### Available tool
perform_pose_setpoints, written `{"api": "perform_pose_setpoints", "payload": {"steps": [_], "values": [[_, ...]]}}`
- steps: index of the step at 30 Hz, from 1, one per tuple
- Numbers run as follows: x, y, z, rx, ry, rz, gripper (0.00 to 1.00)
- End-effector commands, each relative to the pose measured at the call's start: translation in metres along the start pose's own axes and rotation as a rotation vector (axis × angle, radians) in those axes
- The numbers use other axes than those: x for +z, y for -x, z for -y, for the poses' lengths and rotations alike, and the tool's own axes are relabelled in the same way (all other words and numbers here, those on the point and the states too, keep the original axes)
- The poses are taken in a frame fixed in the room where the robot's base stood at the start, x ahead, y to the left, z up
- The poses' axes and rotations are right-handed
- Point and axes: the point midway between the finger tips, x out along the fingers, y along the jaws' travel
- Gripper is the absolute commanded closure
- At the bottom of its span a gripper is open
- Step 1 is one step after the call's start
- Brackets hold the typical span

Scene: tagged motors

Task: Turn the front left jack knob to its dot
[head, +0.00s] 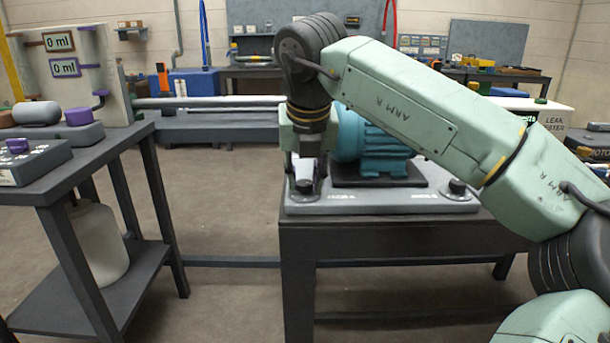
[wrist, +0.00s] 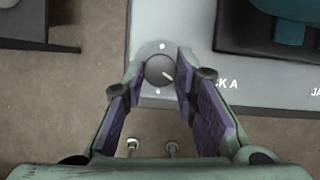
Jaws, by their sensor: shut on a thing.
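The front left jack knob (wrist: 160,70) is a round dark grey knob with a white pointer line, on the light grey base plate (wrist: 200,107) beside a partly covered label ending in "K A". Its pointer aims to the lower right in the wrist view. One white dot (wrist: 162,46) lies above the knob and another pale dot (wrist: 157,91) lies below it. My gripper (wrist: 160,72) is shut on the knob, with a purple-padded finger at its left and right sides. In the head view my gripper (head: 306,184) points down at the plate's front left corner and hides most of the knob.
A teal motor (head: 375,145) sits on a black pad right of my gripper. Another knob (head: 457,187) stands at the plate's front right. A dark table (head: 385,240) carries the plate. A side table (head: 100,150) with devices stands left; open floor lies between.

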Motion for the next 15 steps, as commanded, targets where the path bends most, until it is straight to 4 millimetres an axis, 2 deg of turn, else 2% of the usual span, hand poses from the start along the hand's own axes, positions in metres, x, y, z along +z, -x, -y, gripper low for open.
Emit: {"api": "perform_pose_setpoints", "payload": {"steps": [8, 15], "values": [[0.0014, 0.002, 0.0016, 0.049, 0.112, 0.0, 1.0], [0.0023, 0.003, 0.0034, 0.13, 0.301, 0.001, 1.0]]}}
